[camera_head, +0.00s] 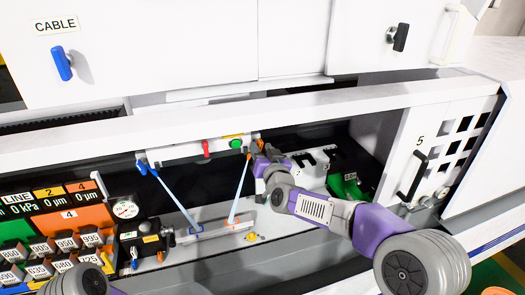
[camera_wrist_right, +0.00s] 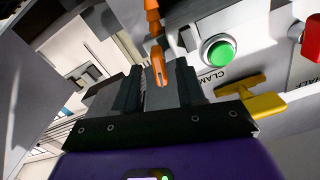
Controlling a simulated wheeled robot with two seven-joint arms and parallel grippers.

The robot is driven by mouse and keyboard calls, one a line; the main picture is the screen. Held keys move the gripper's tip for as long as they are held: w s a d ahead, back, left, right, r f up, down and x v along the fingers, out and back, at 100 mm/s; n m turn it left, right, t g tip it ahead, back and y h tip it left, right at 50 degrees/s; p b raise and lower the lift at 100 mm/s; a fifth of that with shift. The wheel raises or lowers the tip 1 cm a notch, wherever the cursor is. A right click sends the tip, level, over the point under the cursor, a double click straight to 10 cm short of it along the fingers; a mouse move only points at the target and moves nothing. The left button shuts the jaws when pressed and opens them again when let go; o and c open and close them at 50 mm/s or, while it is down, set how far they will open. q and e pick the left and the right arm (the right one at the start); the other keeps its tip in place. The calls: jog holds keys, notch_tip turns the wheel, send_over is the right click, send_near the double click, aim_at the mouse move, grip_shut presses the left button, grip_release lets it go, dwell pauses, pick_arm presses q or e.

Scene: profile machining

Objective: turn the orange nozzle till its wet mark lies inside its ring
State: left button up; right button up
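The orange nozzle (camera_head: 249,146) hangs from the white rail at the back of the machine bay. A pale blue jet (camera_head: 239,188) runs down from it to the grey bar below. Orange marking (camera_head: 232,220) shows where the jet meets the bar; wet mark and ring are too small to tell apart. My right gripper (camera_head: 256,150) is at the nozzle. In the right wrist view, the orange nozzle (camera_wrist_right: 157,62) reaches between the open fingers (camera_wrist_right: 160,88), with a gap visible beside it. My left gripper is out of view; only part of my left arm shows at lower left.
A blue nozzle (camera_head: 142,166) with its own jet stands left on the rail. A green button (camera_wrist_right: 217,52), a yellow lever (camera_wrist_right: 255,95) and a red knob (camera_wrist_right: 312,38) are close to the right gripper. Gauge (camera_head: 125,208) and labelled blocks (camera_head: 40,247) fill the lower left.

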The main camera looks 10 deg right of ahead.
jog(key=shift+s, duration=0.15)
jog(key=s+b, duration=0.1)
jog(key=s, duration=0.6)
jog(key=shift+s+d+b, duration=0.15)
jog(key=shift+d+b, duration=0.25)
jog(key=shift+d, duration=0.05)
